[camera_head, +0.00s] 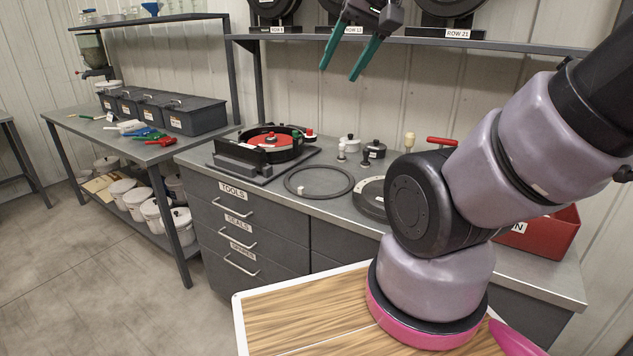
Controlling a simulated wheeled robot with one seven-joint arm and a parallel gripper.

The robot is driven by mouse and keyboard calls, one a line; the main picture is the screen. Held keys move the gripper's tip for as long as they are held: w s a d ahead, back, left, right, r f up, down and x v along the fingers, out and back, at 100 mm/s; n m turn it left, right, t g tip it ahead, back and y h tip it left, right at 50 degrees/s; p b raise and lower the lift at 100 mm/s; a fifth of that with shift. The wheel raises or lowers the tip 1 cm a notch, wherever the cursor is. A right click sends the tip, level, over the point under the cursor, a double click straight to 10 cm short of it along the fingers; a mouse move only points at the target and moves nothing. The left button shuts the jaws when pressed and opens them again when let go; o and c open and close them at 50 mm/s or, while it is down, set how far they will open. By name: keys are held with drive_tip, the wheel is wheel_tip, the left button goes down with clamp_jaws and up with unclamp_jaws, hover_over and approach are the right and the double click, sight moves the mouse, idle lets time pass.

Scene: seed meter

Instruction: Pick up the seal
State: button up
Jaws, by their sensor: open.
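The seal, which I take to be the thin dark ring (343,192), lies flat on the grey workbench top. A small white tag or block shows at its lower left edge. My gripper (339,73) shows at the top middle with two green fingers spread apart. Nothing is between them. The gripper is raised in front of the shelf and appears well above the ring in the picture, not touching it. The ring is in full view.
A black round housing with a red centre (267,140) sits left of the ring. A dark disc (371,199) lies close on its right, partly behind my arm. Small knobbed parts (374,149) stand behind it. A red bin (545,235) is at the right. A shelf (500,43) runs above.

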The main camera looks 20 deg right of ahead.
drive_tip(key=w+a+f+n+g+y, duration=0.2)
drive_tip(key=w+f+n, duration=0.25)
drive_tip(key=w, duration=0.55)
drive_tip(key=n+g+h, duration=0.1)
drive_tip(key=n, duration=0.6)
hover_over(302, 188)
drive_tip(key=s+d, duration=0.1)
drive_tip(key=s, duration=0.1)
drive_tip(key=f, duration=2.9)
drive_tip(key=shift+w+d+f, duration=0.15)
drive_tip(key=shift+w+d, duration=0.05)
drive_tip(key=shift+w, duration=0.05)
drive_tip(key=shift+x, duration=2.75)
drive_tip(key=shift+s+d, duration=0.1)
drive_tip(key=shift+d, duration=0.1)
clamp_jaws()
